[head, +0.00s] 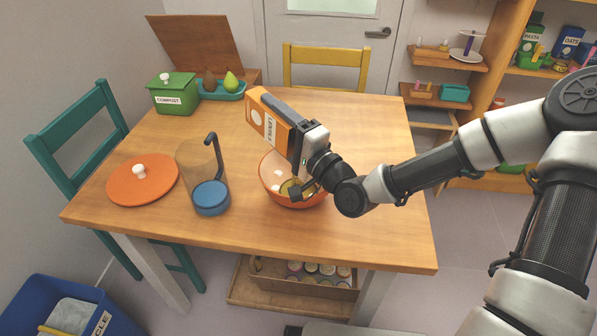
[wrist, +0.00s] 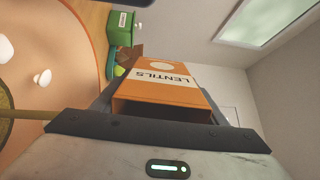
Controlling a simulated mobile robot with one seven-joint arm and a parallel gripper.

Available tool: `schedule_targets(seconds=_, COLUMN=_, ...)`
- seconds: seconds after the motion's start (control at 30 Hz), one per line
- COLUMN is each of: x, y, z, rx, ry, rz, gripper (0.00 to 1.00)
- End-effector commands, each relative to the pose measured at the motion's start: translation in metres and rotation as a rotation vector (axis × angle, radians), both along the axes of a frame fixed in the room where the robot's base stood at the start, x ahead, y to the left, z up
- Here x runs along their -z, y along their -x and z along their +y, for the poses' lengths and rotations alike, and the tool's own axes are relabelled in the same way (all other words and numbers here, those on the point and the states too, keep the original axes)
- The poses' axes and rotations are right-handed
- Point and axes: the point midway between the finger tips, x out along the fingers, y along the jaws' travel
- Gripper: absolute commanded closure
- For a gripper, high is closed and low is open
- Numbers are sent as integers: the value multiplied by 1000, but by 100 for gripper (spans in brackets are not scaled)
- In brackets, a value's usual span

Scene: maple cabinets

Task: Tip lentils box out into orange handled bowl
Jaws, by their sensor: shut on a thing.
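The orange lentils box (head: 268,120) is held by my gripper (head: 290,118), tilted with its upper end toward the back left, above and behind the orange bowl (head: 266,180). In the wrist view, the lentils box (wrist: 165,82) shows its label, with a dark end toward the camera; I cannot tell whether that end is open. My gripper (wrist: 150,133) is shut on it. The bowl stands on the table, partly hidden by my arm, with small white and yellowish things showing in it. No lentils are seen falling.
A green compost bin (head: 174,94) and a teal tray with pears (head: 222,92) are at the back left. The wooden table's (head: 370,130) right side is mostly clear.

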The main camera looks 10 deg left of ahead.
Motion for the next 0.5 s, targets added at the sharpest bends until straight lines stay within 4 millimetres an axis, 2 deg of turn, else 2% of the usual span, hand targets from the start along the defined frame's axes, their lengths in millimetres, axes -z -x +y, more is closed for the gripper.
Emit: schedule_targets(seconds=0.5, x=-12, y=2, z=-3, rx=1, ry=-51, rz=-42, gripper=59)
